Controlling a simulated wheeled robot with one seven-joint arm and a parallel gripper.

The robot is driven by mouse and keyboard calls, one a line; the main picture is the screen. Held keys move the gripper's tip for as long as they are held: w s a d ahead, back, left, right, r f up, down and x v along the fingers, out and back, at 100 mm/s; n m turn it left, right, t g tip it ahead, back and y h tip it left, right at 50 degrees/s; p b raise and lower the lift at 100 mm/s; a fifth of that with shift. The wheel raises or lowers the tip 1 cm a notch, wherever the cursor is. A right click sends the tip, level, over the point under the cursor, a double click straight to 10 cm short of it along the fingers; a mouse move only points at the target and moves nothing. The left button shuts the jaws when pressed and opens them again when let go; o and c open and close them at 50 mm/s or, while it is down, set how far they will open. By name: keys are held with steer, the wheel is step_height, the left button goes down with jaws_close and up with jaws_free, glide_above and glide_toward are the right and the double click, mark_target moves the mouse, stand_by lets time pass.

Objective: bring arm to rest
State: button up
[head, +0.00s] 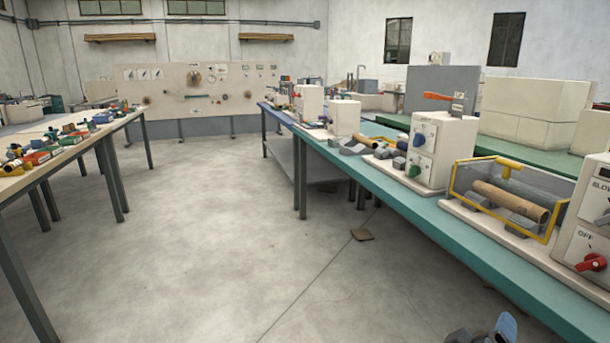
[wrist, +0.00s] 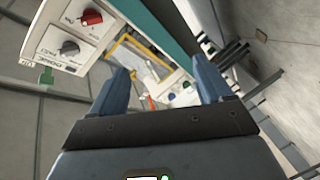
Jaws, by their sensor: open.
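My gripper (wrist: 160,88) shows in the wrist view with its two blue fingers spread apart and nothing between them. Beyond the fingers lie the bench edge and a control box with a red knob (wrist: 91,17) and a dark knob (wrist: 69,48). In the head view a blue-grey part of my arm shows at the bottom right edge, low beside the teal bench (head: 440,225). The spiral winder machine with a brown tube (head: 511,200) under a yellow-framed guard (head: 548,235) stands on that bench. The control box with a red knob (head: 592,262) is at its right.
A second control box (head: 440,150) and small grey blocks stand farther along the bench. A table with colourful parts (head: 60,140) stands at the left.

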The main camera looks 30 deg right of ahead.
steer(key=s+a+f+n+t+y+p, duration=0.25)
steer(key=s+a+t+y, duration=0.2)
steer(key=a, duration=0.35)
steer(key=s+a+f+n+t+y+p, duration=0.1)
steer(key=s+a+f+n+t+y, duration=0.2)
steer(key=a+y, duration=0.4)
steer(key=s+a+r+m+t+y+p, duration=0.1)
steer(key=s+a+r+t+y, duration=0.1)
steer(key=s+a+r, duration=0.3)
steer(key=s+a+r+t+y+p, duration=0.2)
steer(key=s+a+r, duration=0.3)
steer(key=r, duration=0.5)
steer(key=shift+s+a+m, duration=0.25)
steer(key=shift+s+m, duration=0.1)
steer(key=shift+s, duration=0.35)
